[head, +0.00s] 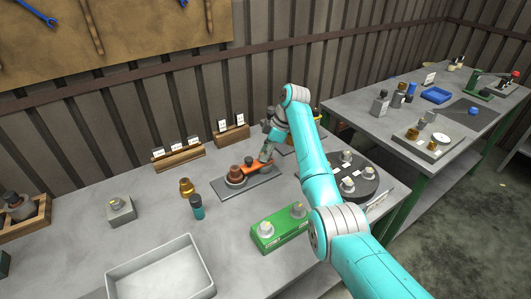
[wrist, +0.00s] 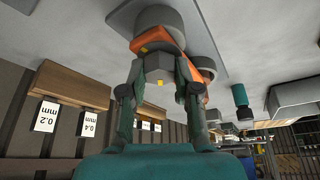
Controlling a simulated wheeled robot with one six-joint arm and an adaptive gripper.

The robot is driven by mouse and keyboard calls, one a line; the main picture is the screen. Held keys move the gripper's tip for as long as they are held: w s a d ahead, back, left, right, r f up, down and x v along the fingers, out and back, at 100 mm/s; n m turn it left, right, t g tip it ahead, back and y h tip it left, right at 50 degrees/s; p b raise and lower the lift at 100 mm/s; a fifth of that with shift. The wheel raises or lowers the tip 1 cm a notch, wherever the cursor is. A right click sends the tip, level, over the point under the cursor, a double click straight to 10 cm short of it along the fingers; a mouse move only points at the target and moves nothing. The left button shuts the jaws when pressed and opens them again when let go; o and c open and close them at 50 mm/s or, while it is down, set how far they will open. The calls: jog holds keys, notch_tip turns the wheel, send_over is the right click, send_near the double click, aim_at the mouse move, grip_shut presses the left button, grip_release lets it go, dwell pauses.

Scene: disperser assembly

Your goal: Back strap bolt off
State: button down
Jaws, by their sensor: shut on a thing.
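My gripper (head: 267,153) is over the grey plate (head: 262,187) on the near bench. In the wrist view its fingers (wrist: 158,78) close on the sides of a grey hex bolt (wrist: 157,66) with yellow marks. An orange strap (head: 252,162) lies against the bolt, and it also shows beside the fingers in the wrist view (wrist: 188,69). The strap runs to a brown, stepped round part (head: 235,173) on the plate. In the head view my gripper hides the bolt. I cannot tell whether its thread is still engaged.
A green block with metal knobs (head: 276,234) and a dark round tray (head: 352,186) stand near my arm. A brass part (head: 187,187) and a dark teal bottle (head: 197,207) are left of the plate. An empty grey bin (head: 160,270) is in front.

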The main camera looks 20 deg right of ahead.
jog(key=shift+w+n+g, duration=0.1)
jog(key=shift+n+g, duration=0.7)
jog(key=shift+n, duration=1.3)
jog(key=c, duration=0.8)
grip_release()
jog(key=shift+c, duration=0.2)
jog(key=v, duration=1.2)
jog(key=shift+d, duration=0.15)
jog(key=shift+f, duration=0.1)
